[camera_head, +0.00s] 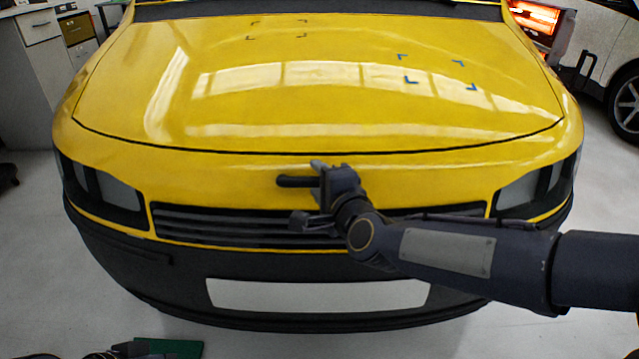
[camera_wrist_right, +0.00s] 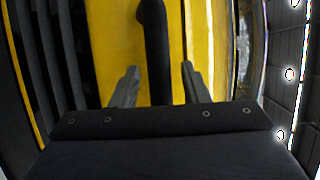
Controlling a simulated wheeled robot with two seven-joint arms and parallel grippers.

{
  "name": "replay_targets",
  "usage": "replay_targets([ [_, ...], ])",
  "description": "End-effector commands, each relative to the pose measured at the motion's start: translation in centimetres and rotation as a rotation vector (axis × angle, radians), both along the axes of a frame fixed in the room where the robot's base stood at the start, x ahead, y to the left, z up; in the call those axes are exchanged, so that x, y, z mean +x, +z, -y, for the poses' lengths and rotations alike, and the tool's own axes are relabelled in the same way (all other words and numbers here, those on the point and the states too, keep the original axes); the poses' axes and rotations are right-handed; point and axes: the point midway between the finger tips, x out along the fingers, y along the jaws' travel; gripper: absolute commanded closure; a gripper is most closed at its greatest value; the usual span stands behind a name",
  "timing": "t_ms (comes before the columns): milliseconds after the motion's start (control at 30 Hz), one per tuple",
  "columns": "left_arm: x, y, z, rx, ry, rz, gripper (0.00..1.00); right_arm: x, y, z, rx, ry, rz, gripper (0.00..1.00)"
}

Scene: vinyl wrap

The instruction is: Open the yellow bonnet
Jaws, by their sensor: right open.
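The yellow bonnet (camera_head: 330,100) is closed and fills the upper middle of the head view; yellow bodywork (camera_wrist_right: 105,40) shows in the wrist view. A black handle (camera_head: 291,182) sticks out at the car's front, just below the bonnet's front edge. My right gripper (camera_head: 308,192) is at the handle's right end, in front of the grille. In the wrist view its two fingers are apart, with the black handle (camera_wrist_right: 156,45) between them; I see no clear contact. A dark part at the bottom left edge of the head view, perhaps my left gripper (camera_head: 128,349), is mostly cut off.
The black grille (camera_head: 220,226) and dark bumper (camera_head: 150,272) lie below the handle. A green item (camera_head: 178,348) is on the floor at the bottom left. White cabinets (camera_head: 38,70) stand at the left, a wheel (camera_head: 626,103) at the right.

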Motion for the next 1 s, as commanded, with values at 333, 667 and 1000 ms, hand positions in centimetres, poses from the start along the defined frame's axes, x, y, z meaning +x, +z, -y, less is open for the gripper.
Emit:
replay_targets([
  [333,0.0,0.0,0.0,0.0,0.0,0.0,0.64,0.2,0.0,0.0,0.0,0.0,0.0,0.68],
  [667,0.0,0.0,0.0,0.0,0.0,0.0,0.64,0.1,0.0,0.0,0.0,0.0,0.0,1.0],
  [1000,0.0,1.3,0.0,0.0,0.0,0.0,0.64,0.1,1.3,0.2,0.0,0.001,-0.01,1.0],
])
